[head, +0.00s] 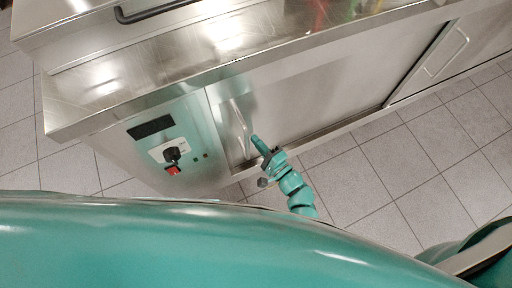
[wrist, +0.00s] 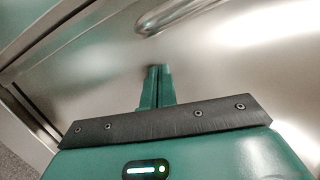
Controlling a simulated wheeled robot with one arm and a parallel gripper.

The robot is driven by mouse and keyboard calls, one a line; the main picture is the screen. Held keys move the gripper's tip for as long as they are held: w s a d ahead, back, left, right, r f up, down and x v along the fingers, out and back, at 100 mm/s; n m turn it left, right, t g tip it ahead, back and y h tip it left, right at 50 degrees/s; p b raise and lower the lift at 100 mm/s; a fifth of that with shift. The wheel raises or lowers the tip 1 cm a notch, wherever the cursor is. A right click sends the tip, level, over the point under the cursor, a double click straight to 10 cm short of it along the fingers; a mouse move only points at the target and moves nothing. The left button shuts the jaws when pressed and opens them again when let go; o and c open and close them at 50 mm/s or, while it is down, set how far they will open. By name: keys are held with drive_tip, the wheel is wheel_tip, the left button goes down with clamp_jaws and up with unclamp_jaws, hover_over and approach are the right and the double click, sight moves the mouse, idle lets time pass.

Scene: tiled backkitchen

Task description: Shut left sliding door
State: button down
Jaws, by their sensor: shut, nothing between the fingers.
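The left sliding door (head: 315,90) is a brushed steel panel in the front of a steel cabinet. Its upright bar handle (head: 238,114) is near the door's left edge, beside the control panel. In the wrist view the door (wrist: 225,60) fills most of the picture, and the handle (wrist: 180,14) crosses the top. My gripper (head: 255,139) is just right of the handle's lower part in the head view. In the wrist view its green fingers (wrist: 157,75) are together and empty, pointing at the door. I cannot tell whether they touch it.
A control panel (head: 165,145) with a black knob and red switch is left of the door. The right sliding door (head: 450,55) with its handle is at the far right. The steel worktop (head: 220,45) overhangs above. Tiled floor (head: 400,170) in front is clear.

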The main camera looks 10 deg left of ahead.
drive_tip(key=v, duration=1)
drive_tip(key=shift+w+d+b, duration=0.3)
drive_tip(key=shift+d+b, duration=0.15)
